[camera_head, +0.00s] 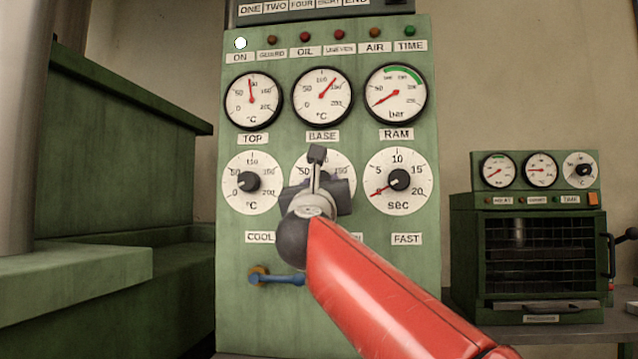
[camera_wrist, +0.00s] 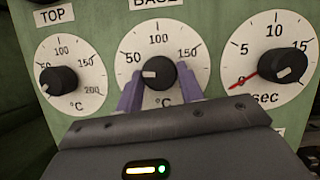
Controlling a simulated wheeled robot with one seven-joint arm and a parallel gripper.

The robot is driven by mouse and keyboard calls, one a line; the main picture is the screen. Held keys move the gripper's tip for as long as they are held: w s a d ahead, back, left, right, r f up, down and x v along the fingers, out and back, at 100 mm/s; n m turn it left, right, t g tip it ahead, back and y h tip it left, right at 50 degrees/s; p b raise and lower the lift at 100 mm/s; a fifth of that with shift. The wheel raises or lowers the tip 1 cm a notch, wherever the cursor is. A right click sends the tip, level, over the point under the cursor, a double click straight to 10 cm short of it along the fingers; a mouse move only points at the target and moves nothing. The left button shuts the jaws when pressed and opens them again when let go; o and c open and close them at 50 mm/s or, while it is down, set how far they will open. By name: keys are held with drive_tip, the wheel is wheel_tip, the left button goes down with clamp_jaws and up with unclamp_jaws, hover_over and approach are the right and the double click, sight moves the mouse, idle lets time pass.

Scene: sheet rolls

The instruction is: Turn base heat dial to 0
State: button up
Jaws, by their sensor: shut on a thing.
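The base heat dial (camera_wrist: 158,41) is the middle white dial, under the BASE label. Its black knob (camera_wrist: 158,73) has a white mark that points left, a little below the 50. The dial's 0 is hidden behind my left finger. My gripper (camera_wrist: 159,82) is shut on this knob, with one purple finger on each side. In the head view my gripper (camera_head: 317,187) covers most of the base dial (camera_head: 340,162), and the knob is hidden. The BASE gauge (camera_head: 321,95) above has its red needle tilted to the upper right, past 100.
The top dial (camera_head: 252,181) is close on the left and the sec dial (camera_head: 398,181) close on the right. A blue lever (camera_head: 285,279) sticks out below. A smaller green oven unit (camera_head: 540,250) stands at the right. Green cabinetry (camera_head: 110,160) fills the left.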

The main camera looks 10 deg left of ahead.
drive_tip(key=shift+d+r+n+g+y+p, duration=0.1)
drive_tip(key=shift+n+g+y+p, duration=0.45)
drive_tip(key=shift+n, duration=1.15)
drive_tip(key=shift+d+f+n+g+y+p, duration=0.1)
drive_tip(key=shift+n+g+y, duration=0.1)
drive_tip(key=shift+n+y, duration=1.15)
drive_tip(key=shift+d+r+n+g+y+p, duration=0.1)
drive_tip(key=shift+n+g+y+p, duration=0.25)
drive_tip(key=shift+n, duration=2)
drive_tip(key=o, duration=1)
drive_tip(key=shift+a, duration=0.1)
drive_tip(key=shift+b+v, duration=1.15)
drive_tip(key=shift+v, duration=2.75)
